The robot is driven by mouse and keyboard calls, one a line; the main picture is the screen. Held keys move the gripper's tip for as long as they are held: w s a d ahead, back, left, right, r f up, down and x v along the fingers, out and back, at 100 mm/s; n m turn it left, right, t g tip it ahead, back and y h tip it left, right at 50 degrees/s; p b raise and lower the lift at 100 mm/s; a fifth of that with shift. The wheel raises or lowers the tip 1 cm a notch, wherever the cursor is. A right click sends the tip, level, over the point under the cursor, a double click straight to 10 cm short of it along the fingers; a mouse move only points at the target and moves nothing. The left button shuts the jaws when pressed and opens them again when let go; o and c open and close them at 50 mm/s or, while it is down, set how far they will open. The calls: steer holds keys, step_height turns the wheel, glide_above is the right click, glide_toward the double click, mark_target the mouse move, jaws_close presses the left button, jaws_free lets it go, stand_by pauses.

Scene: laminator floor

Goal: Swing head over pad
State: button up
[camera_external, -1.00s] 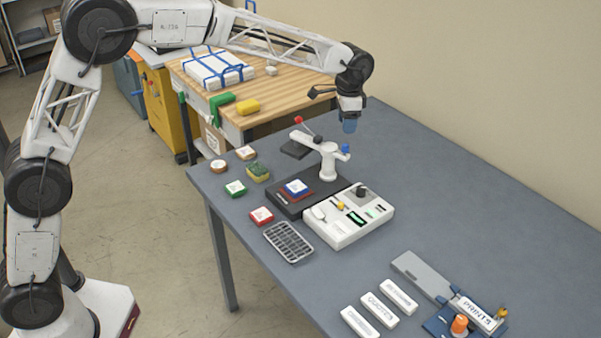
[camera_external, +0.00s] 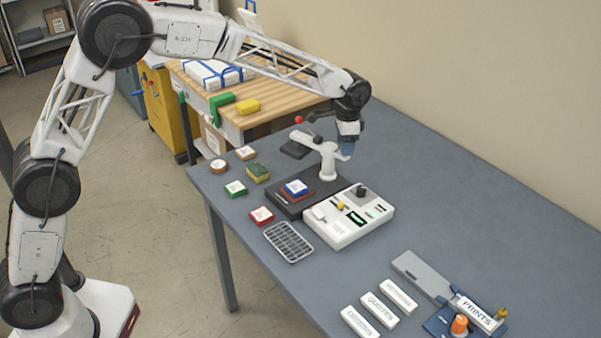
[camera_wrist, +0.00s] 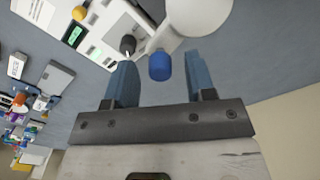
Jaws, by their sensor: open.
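The white swing head (camera_external: 318,143) is an arm on a white post (camera_external: 328,169), standing at the back of a dark base. A red knob (camera_external: 298,119) is at its far left end. The dark pad (camera_external: 316,183) lies in front of the post, with a small blue-and-white block on a red piece (camera_external: 296,188) on it. My gripper (camera_external: 346,150) is at the right end of the head, hiding the blue knob there.
A white control box (camera_external: 348,217) stands right beside the pad. A wire tray (camera_external: 288,242), a red block (camera_external: 261,216) and several small blocks lie to the left. White labelled bars (camera_external: 380,309) lie at the front.

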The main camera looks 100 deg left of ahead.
jaws_close()
steer(key=shift+w+a+n, duration=0.1)
steer(key=shift+a+n, duration=0.05)
steer(key=shift+n, duration=0.15)
steer(key=s+a+n, duration=0.1)
steer(key=a+n, duration=0.5)
steer(key=n, duration=0.8)
steer(key=shift+a, duration=0.3)
stand_by(0.4)
steer(key=shift+s+n, duration=0.1)
steer(key=shift+n, duration=0.2)
jaws_free()
